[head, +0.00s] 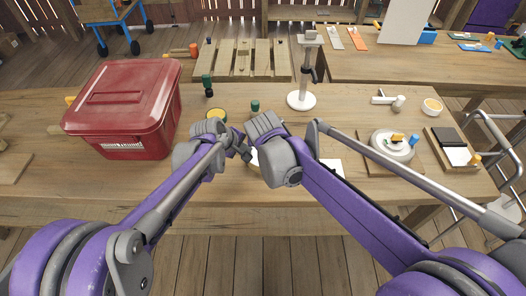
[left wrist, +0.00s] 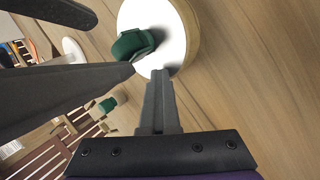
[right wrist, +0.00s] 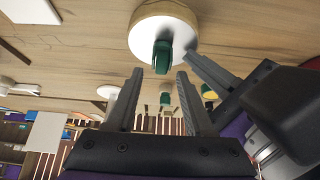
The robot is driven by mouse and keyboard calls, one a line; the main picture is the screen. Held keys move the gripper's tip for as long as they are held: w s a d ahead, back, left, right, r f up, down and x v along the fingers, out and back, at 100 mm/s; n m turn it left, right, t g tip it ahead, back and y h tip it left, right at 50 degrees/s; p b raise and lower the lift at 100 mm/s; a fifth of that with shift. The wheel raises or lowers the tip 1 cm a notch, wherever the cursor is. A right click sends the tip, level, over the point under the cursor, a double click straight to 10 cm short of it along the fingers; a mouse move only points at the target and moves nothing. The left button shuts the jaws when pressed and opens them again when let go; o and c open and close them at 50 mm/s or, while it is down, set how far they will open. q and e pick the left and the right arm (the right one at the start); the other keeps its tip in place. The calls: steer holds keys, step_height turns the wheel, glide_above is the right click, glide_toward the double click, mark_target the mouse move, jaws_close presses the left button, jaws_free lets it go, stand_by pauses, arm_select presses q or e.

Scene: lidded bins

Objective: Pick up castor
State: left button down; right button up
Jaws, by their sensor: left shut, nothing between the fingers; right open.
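A green castor sits on a round wooden block with a white top. The castor (left wrist: 133,44) and block (left wrist: 190,30) show in the left wrist view. In the right wrist view the castor (right wrist: 162,55) lies just ahead of my right gripper (right wrist: 160,74), in line with the gap between its open fingers. My left gripper (left wrist: 160,74) is shut and empty, its tips at the block's edge beside the castor. In the head view my left gripper (head: 243,151) and right gripper (head: 264,125) are close together and hide most of the block and the castor.
Another green piece (head: 255,105) stands behind the grippers. A yellow-topped round thing (head: 216,114) is beside them.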

steer(key=x, duration=0.5)
steer(key=shift+w+a+r, duration=0.1)
steer(key=shift+w, duration=0.05)
jaws_close()
